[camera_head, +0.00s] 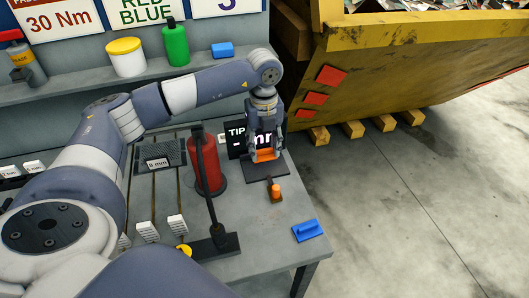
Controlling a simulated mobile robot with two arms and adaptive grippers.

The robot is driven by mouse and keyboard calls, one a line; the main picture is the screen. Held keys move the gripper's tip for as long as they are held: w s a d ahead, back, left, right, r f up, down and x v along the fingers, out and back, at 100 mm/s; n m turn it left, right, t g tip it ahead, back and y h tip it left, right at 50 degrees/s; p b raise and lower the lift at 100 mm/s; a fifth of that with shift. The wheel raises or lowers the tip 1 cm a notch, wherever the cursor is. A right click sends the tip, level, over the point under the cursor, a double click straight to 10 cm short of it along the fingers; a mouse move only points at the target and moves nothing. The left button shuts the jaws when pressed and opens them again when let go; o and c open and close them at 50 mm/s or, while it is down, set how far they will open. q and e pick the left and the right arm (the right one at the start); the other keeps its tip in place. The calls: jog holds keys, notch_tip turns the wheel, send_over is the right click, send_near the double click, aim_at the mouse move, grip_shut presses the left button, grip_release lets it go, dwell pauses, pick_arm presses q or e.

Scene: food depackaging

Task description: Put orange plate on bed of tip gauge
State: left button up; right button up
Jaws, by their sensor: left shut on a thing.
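My left gripper (265,148) points down at the right end of the grey workbench. It is shut on the orange plate (266,155), which shows as a small orange strip between the fingers. The plate is over the dark flat bed of the tip gauge (257,173); I cannot tell whether it touches the bed. A black sign (237,141) reading "TIP" and "mm" stands behind, partly covered by the gripper. A small orange piece (276,191) stands at the gauge's front. My right gripper is not in view.
A red cylinder (208,170) and a dark lever stand left of the gauge. A blue block (307,231) lies near the bench's front right corner. A shelf behind holds a yellow-lidded tub (126,58) and a green bottle (176,46). A yellow skip (400,60) stands at right.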

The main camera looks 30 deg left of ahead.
aim_at(264, 149)
pick_arm(q)
notch_tip(264, 149, down, 3)
jog(key=shift+f+p, duration=0.15)
jog(key=shift+p, duration=0.35)
jog(key=shift+f, duration=0.1)
jog(key=shift+f, duration=0.15)
jog(key=o, duration=1.1)
jog(key=shift+o, duration=0.2)
jog(key=shift+r, duration=0.25)
notch_tip(264, 149, up, 11)
jog(key=b, duration=0.4)
jog(key=shift+f, duration=0.2)
jog(key=shift+r, duration=0.6)
